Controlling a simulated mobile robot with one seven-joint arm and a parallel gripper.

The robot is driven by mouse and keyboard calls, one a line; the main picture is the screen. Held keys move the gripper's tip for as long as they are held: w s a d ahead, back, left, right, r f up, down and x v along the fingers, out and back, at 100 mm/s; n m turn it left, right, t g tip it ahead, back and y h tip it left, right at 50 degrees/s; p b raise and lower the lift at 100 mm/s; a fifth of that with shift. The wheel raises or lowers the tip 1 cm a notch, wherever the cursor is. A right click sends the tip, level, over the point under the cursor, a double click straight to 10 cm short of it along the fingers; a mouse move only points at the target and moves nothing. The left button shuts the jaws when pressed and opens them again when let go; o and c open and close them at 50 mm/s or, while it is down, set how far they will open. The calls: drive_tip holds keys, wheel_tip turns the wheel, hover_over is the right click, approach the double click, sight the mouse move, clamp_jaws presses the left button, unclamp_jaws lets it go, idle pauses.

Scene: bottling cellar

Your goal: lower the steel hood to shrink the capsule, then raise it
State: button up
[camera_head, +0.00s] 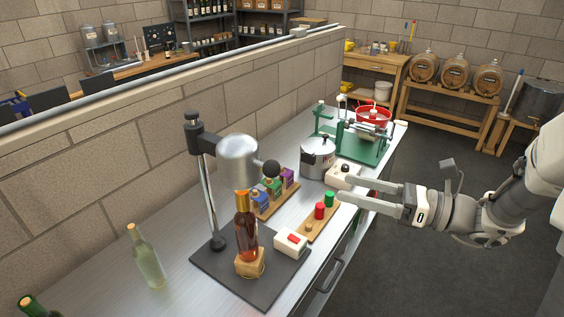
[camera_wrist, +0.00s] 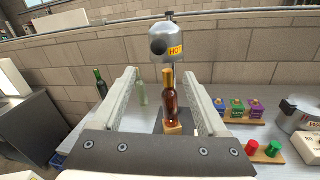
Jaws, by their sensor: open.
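The steel hood (camera_head: 238,160) hangs on an upright post (camera_head: 210,195) with a black ball knob (camera_head: 271,168) on its side. It is up, a little above the orange capsule (camera_head: 241,198) on the neck of an amber bottle (camera_head: 246,230). The bottle stands upright on a wooden block (camera_head: 250,264). In the wrist view the hood (camera_wrist: 172,46) shows a yellow HOT label, with the knob (camera_wrist: 159,47) facing me. My gripper (camera_head: 342,189) is open and empty, to the right of the hood and apart from it, its fingers pointing left.
A board with red and green caps (camera_head: 322,216), a rack of small coloured boxes (camera_head: 276,198) and a steel pot (camera_head: 317,160) stand nearby. A clear bottle (camera_head: 147,258) stands left.

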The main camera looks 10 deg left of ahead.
sight(273, 170)
drive_tip(key=w+a, duration=0.1)
drive_tip(key=a, duration=0.4)
drive_tip(key=w+a+p, duration=0.1)
drive_tip(key=a, duration=0.5)
drive_tip(key=w+a+p, duration=0.1)
drive_tip(key=a, duration=0.4)
drive_tip(key=shift+a, duration=0.3)
clamp_jaws()
idle(0.6)
